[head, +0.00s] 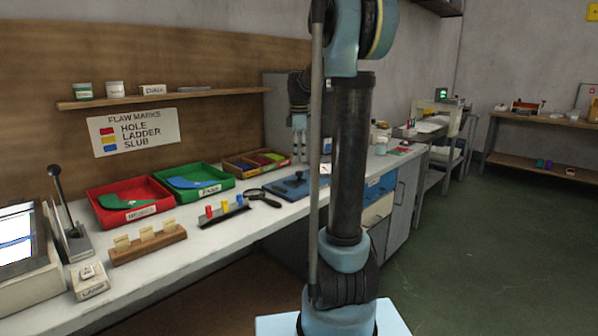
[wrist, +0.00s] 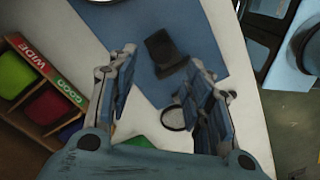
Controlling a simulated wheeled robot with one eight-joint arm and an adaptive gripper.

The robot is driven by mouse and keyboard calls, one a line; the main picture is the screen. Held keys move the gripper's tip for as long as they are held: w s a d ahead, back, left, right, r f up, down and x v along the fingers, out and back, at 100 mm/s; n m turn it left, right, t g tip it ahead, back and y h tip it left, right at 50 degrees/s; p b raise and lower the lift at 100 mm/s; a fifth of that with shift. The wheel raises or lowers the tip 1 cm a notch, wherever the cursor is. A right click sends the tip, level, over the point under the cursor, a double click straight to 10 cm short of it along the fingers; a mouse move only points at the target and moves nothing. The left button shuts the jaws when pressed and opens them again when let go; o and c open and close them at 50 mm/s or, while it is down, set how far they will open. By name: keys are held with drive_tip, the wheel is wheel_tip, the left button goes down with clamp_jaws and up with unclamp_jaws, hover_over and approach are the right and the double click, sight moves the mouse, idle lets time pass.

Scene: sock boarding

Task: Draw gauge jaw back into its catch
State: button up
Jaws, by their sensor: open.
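A blue flat board (head: 286,193) lies on the bench in the head view, with a small dark upright piece on it; this looks like the gauge. In the wrist view the blue board (wrist: 200,28) carries a dark block (wrist: 165,52), possibly the gauge jaw. My gripper (head: 300,152) hangs above the bench by the board. In the wrist view my gripper (wrist: 162,68) is open and empty, with the dark block showing between and beyond its fingertips. Contact is not visible. I cannot make out a catch. My arm hides part of the bench in the head view.
A sectioned box (wrist: 52,84) with WIDE and GOOD labels stands left in the wrist view. A ring-shaped item (wrist: 173,118) lies near the right finger. Red (head: 128,200) and green (head: 194,182) trays and a magnifier (head: 263,197) are on the bench. The floor at right is open.

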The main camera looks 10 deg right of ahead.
sight(299, 172)
wheel_tip(299, 172, down, 7)
drive_tip(key=shift+r, duration=0.15)
idle(0.4)
